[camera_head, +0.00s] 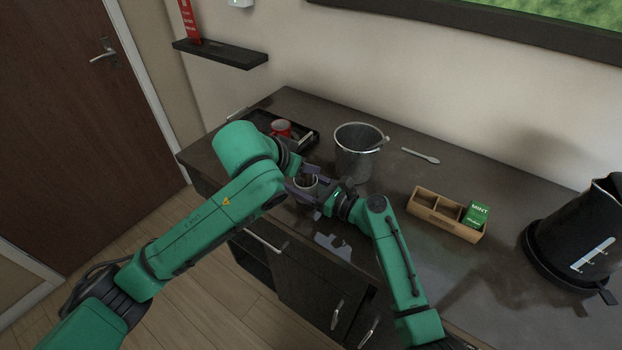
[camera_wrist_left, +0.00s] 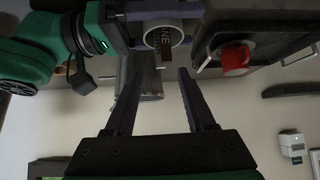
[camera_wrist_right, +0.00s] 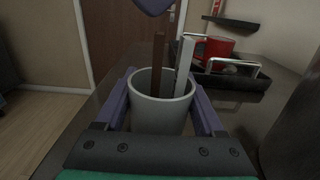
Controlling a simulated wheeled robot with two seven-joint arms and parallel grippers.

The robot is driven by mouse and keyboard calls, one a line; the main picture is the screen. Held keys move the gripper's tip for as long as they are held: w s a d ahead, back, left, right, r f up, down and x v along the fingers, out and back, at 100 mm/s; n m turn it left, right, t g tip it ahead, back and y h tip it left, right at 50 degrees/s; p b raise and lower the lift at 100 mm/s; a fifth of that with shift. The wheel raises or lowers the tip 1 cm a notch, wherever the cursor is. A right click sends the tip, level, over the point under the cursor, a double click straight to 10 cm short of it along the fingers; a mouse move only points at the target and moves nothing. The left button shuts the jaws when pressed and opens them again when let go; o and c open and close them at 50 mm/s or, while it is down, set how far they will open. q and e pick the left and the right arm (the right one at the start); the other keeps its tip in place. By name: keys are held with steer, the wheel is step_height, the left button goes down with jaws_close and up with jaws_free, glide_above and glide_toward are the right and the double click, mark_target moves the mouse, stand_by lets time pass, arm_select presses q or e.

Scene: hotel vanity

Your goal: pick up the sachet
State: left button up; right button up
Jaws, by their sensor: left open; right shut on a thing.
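My right gripper (camera_head: 322,196) is shut on a pale cup (camera_head: 306,181), which shows upright between its fingers in the right wrist view (camera_wrist_right: 162,112). A narrow brown sachet (camera_wrist_right: 158,62) and a pale grey stick (camera_wrist_right: 184,65) stand out of the cup. In the left wrist view the brown sachet (camera_wrist_left: 165,42) shows part of a word, "ANE", inside the cup's round rim. My left gripper (camera_wrist_left: 157,72) is open and empty, close to the cup; its arm partly hides it in the head view. A green packet marked MINT (camera_head: 477,215) sits in a wooden box.
The wooden box (camera_head: 433,216) stands right of my grippers. A metal bucket (camera_head: 357,160) is just behind them, with a white spoon (camera_head: 420,155) beyond it. A black tray (camera_head: 309,139) with a red mug (camera_head: 281,128) is behind left. A black kettle (camera_head: 585,240) stands far right.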

mark_target(311, 179)
arm_select(q)
steer(key=x, duration=0.4)
steer(key=shift+w, duration=0.1)
jaws_close()
stand_by(1.2)
